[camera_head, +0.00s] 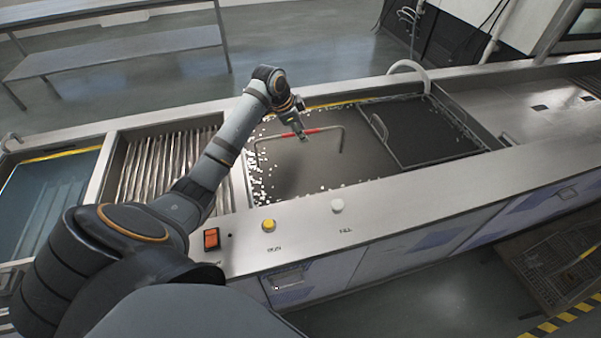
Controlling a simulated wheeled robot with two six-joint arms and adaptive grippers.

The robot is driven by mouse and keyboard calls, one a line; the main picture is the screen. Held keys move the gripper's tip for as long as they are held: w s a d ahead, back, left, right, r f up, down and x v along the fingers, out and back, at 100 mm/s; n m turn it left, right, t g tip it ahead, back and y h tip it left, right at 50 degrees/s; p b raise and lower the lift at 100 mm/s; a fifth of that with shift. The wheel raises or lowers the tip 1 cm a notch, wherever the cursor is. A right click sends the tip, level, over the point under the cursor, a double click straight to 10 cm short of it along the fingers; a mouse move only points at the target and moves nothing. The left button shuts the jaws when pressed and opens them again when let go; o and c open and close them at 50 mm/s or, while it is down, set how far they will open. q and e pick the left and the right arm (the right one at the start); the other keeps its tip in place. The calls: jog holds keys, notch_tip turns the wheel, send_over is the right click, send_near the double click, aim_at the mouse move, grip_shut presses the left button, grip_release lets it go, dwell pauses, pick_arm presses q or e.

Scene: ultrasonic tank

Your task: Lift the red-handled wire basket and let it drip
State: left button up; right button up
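The red grip of the basket handle (314,131) shows over the dark tank in the middle of the view. The handle's metal bar bends down at its right end. The basket body below is not clearly visible. My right gripper is not in view.
The tank (300,180) has pale bits along its edges. A dark lid or panel with a handle (425,130) lies at its right. A ribbed drain rack (160,165) and a blue bath (45,200) lie left. Buttons (268,225) line the front ledge. A wire crate (555,265) stands lower right.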

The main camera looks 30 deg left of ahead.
pick_arm(q)
jog(key=x, duration=0.2)
jog(key=shift+w+f, duration=0.25)
jog(key=shift+s, duration=0.1)
jog(key=shift+f+p, duration=0.2)
jog(key=shift+p, duration=0.15)
dwell(0.3)
grip_shut()
